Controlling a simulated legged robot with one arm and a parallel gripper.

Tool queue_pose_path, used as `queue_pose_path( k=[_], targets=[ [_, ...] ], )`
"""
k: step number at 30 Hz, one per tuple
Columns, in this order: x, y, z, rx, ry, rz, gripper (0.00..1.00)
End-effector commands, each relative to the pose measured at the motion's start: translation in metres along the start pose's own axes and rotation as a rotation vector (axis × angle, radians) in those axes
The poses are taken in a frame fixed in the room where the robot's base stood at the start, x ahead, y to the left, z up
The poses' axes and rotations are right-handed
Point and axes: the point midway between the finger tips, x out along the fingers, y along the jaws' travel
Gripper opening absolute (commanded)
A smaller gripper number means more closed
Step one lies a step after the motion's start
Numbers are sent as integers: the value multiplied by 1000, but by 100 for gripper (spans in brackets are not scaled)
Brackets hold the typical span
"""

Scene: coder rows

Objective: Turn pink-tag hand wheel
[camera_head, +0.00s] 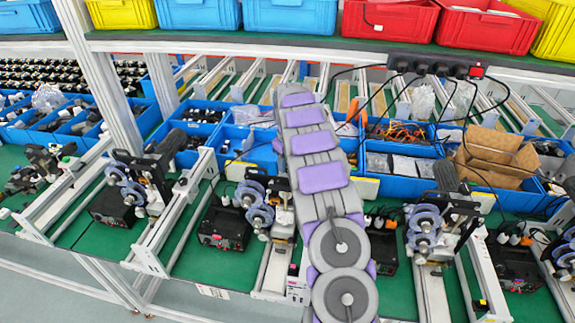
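Several blue-grey hand wheels stand in a row along the workbench. One pair (260,217) is just left of my arm, one pair (133,193) is further left, and one pair (422,243) is to the right. Part of another wheel (568,257) shows at the right edge. A small pink mark (293,269) shows on a rail end left of my arm; I cannot tell if it is the pink tag or which wheel it belongs to. My grey and purple arm crosses the middle of the view and hides part of the bench. My gripper is not in view.
Black boxes (224,228) sit between the rails on the green bench top (190,268). Blue bins (405,163) with parts and cables stand behind. Red, yellow and blue crates (390,22) line the shelf above. A white upright post (100,80) stands at the left.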

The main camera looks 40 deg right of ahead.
Motion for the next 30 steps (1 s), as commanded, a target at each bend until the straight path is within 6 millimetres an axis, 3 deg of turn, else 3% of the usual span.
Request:
queue_pose_path(
  k=[22, 23, 30],
  targets=[
    [-2, 5, 1, -96, 3, 5, 16],
    [-2, 5, 1, -96, 3, 5, 50],
    [0, 4, -2, -96, 0, 2, 72]
  ],
)
